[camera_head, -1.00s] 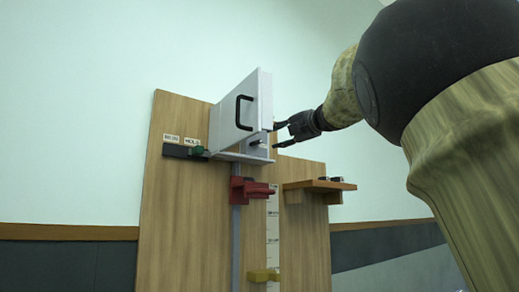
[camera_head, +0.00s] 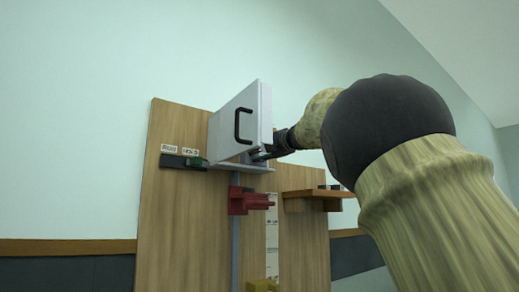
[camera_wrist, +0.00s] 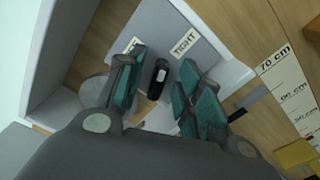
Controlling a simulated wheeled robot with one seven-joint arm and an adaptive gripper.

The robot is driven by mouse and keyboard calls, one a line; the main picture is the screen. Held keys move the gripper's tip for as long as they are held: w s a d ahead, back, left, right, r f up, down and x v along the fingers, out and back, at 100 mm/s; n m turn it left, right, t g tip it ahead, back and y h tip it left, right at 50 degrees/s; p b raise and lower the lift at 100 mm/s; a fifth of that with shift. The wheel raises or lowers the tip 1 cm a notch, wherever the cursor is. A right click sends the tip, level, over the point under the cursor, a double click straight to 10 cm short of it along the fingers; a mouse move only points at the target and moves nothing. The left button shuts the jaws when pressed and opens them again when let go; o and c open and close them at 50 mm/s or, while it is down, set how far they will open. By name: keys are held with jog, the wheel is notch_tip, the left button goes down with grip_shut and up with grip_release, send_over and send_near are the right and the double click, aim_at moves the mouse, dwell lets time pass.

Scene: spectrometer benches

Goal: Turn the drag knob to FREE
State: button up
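The drag knob (camera_wrist: 158,80) is a small black bar-shaped knob on a grey panel (camera_wrist: 160,25) inside a white housing. A TIGHT label (camera_wrist: 185,43) is above it to the right in the wrist view. Another label (camera_wrist: 131,46) at upper left is mostly hidden by a finger, so its word cannot be read. My gripper (camera_wrist: 160,88) is open, with a teal-padded finger on each side of the knob and visible gaps between. In the head view my gripper (camera_head: 264,155) reaches into the right side of the white housing (camera_head: 225,125), and the knob is hidden.
A black handle (camera_head: 239,126) is on the housing's front face. Below are a red clamp (camera_head: 249,201), a scale strip (camera_wrist: 290,80) and a yellow piece (camera_wrist: 297,153). A wooden shelf (camera_head: 310,194) juts out at right.

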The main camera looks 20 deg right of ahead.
grip_shut()
jog(key=shift+n, duration=0.3)
jog(key=shift+w+f+n+b, duration=0.1)
jog(key=shift+f+n+b, duration=0.05)
jog(key=shift+n+b, duration=0.35)
jog(key=n+b, duration=0.2)
jog(key=n, duration=0.3)
jog(key=shift+a+b, duration=0.15)
jog(key=shift+b, duration=0.15)
jog(key=n+b, duration=0.2)
jog(key=n, duration=0.2)
jog(key=shift+a+n+b, duration=0.1)
jog(key=shift+n+b, duration=0.55)
jog(key=shift+n, duration=0.65)
jog(key=shift+r, duration=0.25)
